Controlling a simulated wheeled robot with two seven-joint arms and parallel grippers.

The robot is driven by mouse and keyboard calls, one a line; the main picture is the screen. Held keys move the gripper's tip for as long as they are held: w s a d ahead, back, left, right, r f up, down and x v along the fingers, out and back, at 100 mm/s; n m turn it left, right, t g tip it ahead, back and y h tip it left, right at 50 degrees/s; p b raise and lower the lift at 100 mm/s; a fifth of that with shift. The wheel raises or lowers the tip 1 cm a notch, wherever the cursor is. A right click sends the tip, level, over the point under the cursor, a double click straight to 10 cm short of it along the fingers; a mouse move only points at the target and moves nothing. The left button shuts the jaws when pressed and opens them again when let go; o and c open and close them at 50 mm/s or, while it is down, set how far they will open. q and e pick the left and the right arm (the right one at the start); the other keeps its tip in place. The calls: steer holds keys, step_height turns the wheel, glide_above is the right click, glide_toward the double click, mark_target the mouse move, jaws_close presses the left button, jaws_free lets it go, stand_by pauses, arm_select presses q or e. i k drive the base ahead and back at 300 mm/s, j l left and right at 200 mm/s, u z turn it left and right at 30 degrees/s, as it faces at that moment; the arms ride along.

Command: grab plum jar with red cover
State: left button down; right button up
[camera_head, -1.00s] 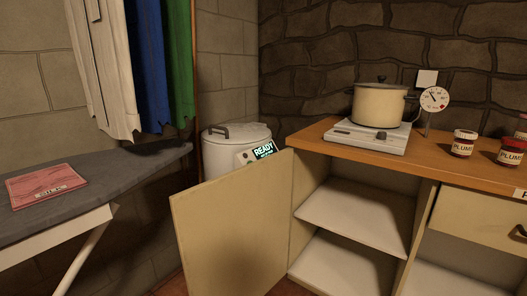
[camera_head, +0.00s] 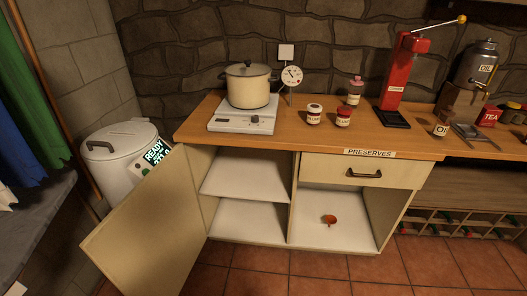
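A jar with a red cover (camera_head: 343,117) and a pale label stands upright on the wooden counter, right of the hot plate. Just left of it stands a similar jar with a white cover (camera_head: 314,114). Their small labels appear to read PLUMS, as they did in the earlier frame. A taller jar with a pink top (camera_head: 354,92) stands behind them to the right. Neither of my grippers is in view.
A cream pot (camera_head: 249,86) sits on a hot plate (camera_head: 242,122) beside a round dial (camera_head: 291,76). A red press (camera_head: 404,72) stands to the right. Below, a cupboard door (camera_head: 150,232) hangs open, left of a closed drawer (camera_head: 362,172). Tiled floor (camera_head: 310,288) is clear.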

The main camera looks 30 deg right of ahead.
mark_target(344, 116)
steer(key=z, duration=1.55)
steer(key=i+l+z, duration=0.15)
steer(key=i, duration=0.15)
steer(key=i+l+z, duration=0.15)
steer(key=i, duration=0.15)
